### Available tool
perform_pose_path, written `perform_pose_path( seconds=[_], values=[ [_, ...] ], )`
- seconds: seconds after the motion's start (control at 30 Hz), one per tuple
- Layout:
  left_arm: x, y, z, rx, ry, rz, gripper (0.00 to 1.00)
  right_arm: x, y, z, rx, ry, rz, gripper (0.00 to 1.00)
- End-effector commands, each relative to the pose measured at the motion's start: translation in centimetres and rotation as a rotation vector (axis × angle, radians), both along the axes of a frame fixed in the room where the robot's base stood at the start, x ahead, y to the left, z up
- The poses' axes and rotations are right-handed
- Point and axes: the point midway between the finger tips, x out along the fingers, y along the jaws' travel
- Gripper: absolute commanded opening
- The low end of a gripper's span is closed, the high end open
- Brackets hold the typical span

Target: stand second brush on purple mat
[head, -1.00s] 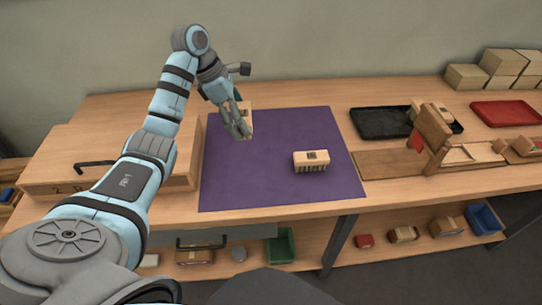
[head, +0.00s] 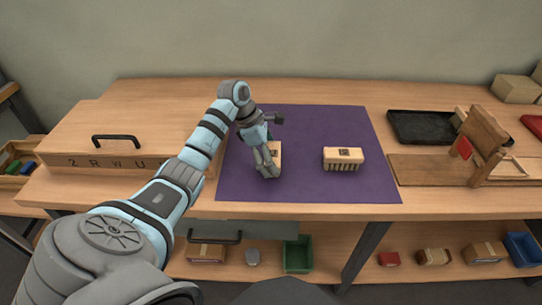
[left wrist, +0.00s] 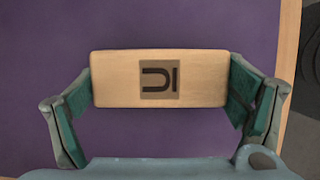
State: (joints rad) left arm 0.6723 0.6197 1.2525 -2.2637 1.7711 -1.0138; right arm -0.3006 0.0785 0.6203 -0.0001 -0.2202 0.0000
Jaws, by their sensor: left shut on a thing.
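The purple mat (head: 300,187) lies on the bench. One brush (head: 343,158), a pale wooden block with dark bristles below, stands on its bristles on the mat's right half. My left gripper (head: 268,165) is over the left part of the mat, shut on the second brush (head: 275,151). In the left wrist view this second brush (left wrist: 115,80) shows its flat wooden top with a dark square mark, gripped at both short ends by green pads. Its bristles are hidden, and I cannot tell whether it touches the mat. My right gripper is not in view.
A wooden box with a black handle (head: 115,138) stands left of the mat. A black tray (head: 425,127) and a wooden fixture with an upright board (head: 483,140) are on the right. The mat between the two brushes is clear.

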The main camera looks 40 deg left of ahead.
Motion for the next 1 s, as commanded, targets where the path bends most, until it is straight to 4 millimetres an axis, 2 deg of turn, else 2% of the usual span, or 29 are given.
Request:
perform_pose_path(
  seconds=[0.07, 0.1, 0.13, 0.47, 0.57, 0.67, 0.9, 1.0],
  values=[
    [0.0, 0.0, -0.3, 0.000, 0.000, 0.000, 0.61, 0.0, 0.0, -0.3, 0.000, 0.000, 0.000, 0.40],
    [0.0, 0.0, -0.3, 0.000, 0.000, 0.000, 0.94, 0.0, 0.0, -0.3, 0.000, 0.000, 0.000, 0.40],
    [0.0, 0.0, -0.3, 0.000, 0.000, 0.000, 0.99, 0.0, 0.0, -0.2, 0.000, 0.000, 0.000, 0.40],
    [0.0, 0.0, -0.2, 0.000, 0.000, 0.001, 1.00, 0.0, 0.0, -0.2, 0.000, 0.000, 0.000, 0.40],
    [-0.1, 0.2, 0.6, 0.001, -0.001, 0.002, 1.00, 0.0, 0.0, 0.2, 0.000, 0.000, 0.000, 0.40],
    [-0.5, 0.8, 2.3, 0.002, -0.001, 0.002, 1.00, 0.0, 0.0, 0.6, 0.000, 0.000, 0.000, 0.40],
    [-2.1, 2.8, 8.6, 0.003, -0.003, 0.003, 1.00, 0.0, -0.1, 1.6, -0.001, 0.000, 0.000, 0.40],
    [-2.6, 3.4, 10.3, 0.001, -0.002, 0.002, 1.00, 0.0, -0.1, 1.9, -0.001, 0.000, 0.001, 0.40]
  ],
)
